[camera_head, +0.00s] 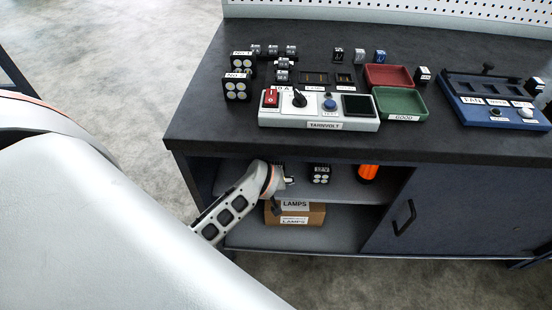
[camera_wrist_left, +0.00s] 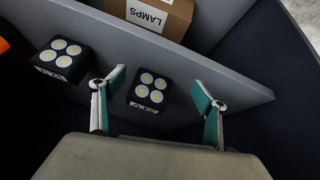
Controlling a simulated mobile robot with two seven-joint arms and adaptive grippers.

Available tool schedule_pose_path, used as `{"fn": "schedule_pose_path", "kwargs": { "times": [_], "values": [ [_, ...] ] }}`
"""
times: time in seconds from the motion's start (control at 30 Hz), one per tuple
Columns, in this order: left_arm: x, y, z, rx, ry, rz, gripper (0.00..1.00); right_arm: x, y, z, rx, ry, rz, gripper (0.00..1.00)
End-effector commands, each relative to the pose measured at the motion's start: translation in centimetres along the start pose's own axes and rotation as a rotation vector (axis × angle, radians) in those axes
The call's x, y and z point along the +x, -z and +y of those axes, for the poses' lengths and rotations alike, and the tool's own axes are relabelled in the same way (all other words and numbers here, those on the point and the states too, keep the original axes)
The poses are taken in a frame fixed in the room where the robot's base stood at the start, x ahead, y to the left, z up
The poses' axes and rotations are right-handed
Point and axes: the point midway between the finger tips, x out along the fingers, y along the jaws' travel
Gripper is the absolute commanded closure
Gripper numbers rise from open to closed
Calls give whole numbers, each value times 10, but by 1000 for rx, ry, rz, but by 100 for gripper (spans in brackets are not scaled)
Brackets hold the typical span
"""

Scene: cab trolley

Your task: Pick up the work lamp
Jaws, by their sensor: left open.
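A black work lamp (camera_wrist_left: 150,88) with four round pale lights sits on the cabinet shelf in the left wrist view. It stands between and just beyond the two fingertips of my left gripper (camera_wrist_left: 160,92), which is open and empty. A second similar black lamp (camera_wrist_left: 64,58) stands left of the fingers there; it appears to be the labelled lamp (camera_head: 320,174) in the head view. My left gripper (camera_head: 284,188) reaches into the open shelf in the head view and mostly hides the nearer lamp. My right gripper is not in view.
An orange object (camera_head: 369,172) stands farther right on the shelf (camera_head: 345,190). A cardboard box marked LAMPS (camera_head: 315,214) is on the level below. The bench top (camera_head: 200,130) overhangs the shelf, and a cabinet door (camera_head: 440,215) closes the right side. More lamps (camera_head: 237,88) stand on top.

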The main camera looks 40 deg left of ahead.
Motion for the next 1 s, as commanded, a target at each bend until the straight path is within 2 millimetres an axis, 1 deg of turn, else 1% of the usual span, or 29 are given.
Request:
{"fn": "schedule_pose_path", "kwargs": {
  "times": [0.23, 0.5, 0.57, 0.63, 0.87, 0.9, 0.97, 1.0],
  "values": [
    [10, 14, 4, -2, 0, 0, 27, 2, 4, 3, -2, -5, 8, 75],
    [32, 47, 13, -1, 0, 0, 27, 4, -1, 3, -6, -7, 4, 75],
    [40, 44, 12, -1, 1, -5, 27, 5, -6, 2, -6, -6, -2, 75],
    [43, 44, 12, 0, 1, -4, 27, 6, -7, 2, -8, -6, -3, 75],
    [42, 47, 13, 1, -1, 1, 27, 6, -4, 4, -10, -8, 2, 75],
    [42, 47, 13, 1, -1, 1, 32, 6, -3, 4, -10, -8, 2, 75],
    [42, 47, 13, 0, -1, 1, 48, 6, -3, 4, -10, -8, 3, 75],
    [42, 47, 13, 0, -1, 1, 58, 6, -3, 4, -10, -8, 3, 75]
  ]
}}
